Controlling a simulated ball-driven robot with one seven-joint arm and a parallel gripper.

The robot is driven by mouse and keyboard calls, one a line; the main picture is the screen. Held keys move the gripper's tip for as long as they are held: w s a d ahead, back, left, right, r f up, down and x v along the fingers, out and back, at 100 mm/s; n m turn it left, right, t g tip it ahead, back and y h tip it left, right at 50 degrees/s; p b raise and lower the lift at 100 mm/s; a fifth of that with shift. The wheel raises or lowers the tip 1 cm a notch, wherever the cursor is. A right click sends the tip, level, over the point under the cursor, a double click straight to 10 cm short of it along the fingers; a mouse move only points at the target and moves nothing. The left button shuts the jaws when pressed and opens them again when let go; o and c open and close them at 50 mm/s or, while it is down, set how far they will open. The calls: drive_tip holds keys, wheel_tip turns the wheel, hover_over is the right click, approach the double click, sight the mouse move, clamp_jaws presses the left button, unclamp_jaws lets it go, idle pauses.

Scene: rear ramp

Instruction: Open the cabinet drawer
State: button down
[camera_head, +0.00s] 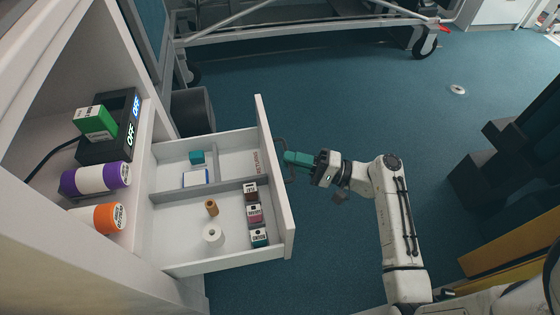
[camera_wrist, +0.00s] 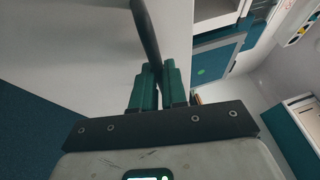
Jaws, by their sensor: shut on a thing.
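The cabinet drawer (camera_head: 274,187) is white and pulled out to the right of the cabinet (camera_head: 120,45) in the head view. Its compartments show, with small items inside. A dark bar handle (camera_head: 280,146) sits on the drawer's outer front; it also shows in the wrist view as a dark bar (camera_wrist: 147,32). My gripper (camera_head: 290,158), with green fingers, is at the handle, to the right of the drawer front. In the wrist view my gripper's fingers (camera_wrist: 158,80) are closed together on the bar. The fingertips' exact contact is partly hidden in the head view.
A black box with a lit OFF display (camera_head: 125,120), a green box (camera_head: 94,121), a purple roll (camera_head: 96,179) and an orange roll (camera_head: 98,218) sit on the cabinet shelf. A wheeled stretcher frame (camera_head: 300,35) stands at the back. Blue floor (camera_head: 340,95) is open around my arm.

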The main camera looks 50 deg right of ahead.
drive_tip(key=shift+d+r, duration=0.25)
drive_tip(key=shift+r, duration=0.15)
drive_tip(key=c, duration=1.5)
unclamp_jaws()
drive_tip(key=o, duration=0.3)
drive_tip(key=shift+s+f, duration=0.1)
drive_tip(key=shift+f, duration=0.15)
drive_tip(key=p+v, duration=0.2)
drive_tip(key=v, duration=0.8)
drive_tip(key=shift+s+d+r, duration=0.1)
drive_tip(key=shift+s, duration=0.3)
